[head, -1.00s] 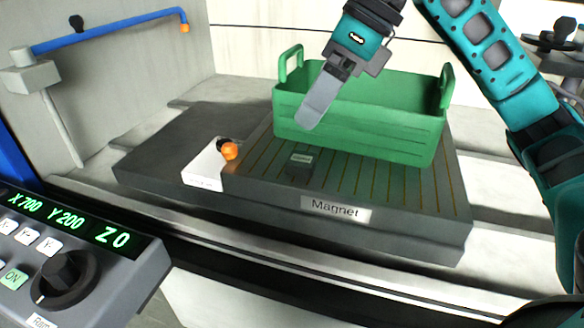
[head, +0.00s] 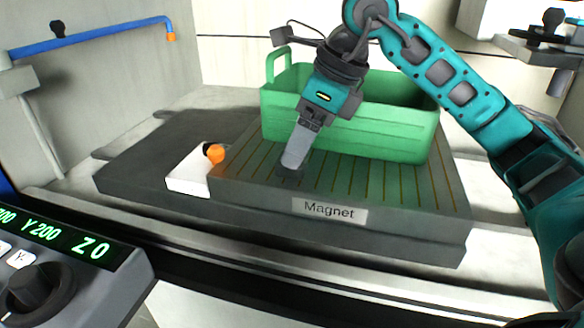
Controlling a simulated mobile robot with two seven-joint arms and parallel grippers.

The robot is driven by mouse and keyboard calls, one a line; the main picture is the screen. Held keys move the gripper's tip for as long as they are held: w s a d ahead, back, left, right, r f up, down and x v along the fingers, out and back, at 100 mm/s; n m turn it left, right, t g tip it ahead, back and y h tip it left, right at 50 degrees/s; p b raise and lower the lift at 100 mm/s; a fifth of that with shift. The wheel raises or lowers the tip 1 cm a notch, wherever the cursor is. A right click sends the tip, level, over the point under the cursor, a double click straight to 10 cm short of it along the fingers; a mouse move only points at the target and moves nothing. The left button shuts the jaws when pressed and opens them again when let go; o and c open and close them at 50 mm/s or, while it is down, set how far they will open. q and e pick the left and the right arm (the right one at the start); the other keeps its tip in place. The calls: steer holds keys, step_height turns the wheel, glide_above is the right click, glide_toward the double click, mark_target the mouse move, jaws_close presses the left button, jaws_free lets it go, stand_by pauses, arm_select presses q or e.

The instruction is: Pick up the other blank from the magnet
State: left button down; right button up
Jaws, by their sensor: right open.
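The magnet (head: 400,192) is a dark, striped plate with a "Magnet" label on its front. The blank (head: 288,175) is a small dark block on the magnet's left part, mostly hidden by my right gripper. My right gripper (head: 292,163) points down at the blank with its fingers open. The fingers look edge-on, so I cannot tell whether they are around the blank or touch it. My left gripper is not in view.
A green crate (head: 385,130) with raised handles stands on the magnet's back part, close behind my right gripper. A white box (head: 187,172) with an orange knob (head: 215,153) sits at the magnet's left. A control panel (head: 85,275) fills the lower left.

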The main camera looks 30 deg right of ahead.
mark_target(280, 171)
steer(key=x, duration=0.3)
steer(key=shift+s+b, duration=0.15)
steer(key=shift+b, duration=0.15)
steer(key=shift+a+f, duration=0.1)
steer(key=c, duration=1.4)
steer(key=shift+r, duration=0.25)
